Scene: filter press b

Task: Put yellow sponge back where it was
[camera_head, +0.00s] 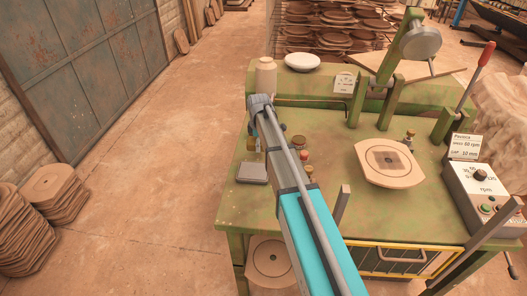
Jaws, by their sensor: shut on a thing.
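My gripper (256,140) is at the left part of the green workbench (340,215), below the end of my arm. It points down and is mostly hidden by my wrist. A small yellow patch (251,143) shows at its fingers; it seems to be the yellow sponge, held in the shut gripper. Most of the sponge is hidden, and I cannot tell whether it touches the bench top.
A beige bottle (265,76) and a white bowl (302,62) stand on the back shelf. A grey box (252,173), several small knobs or jars (301,155), a round clay disc on a plate (389,163) and a control box (483,190) are on the bench.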

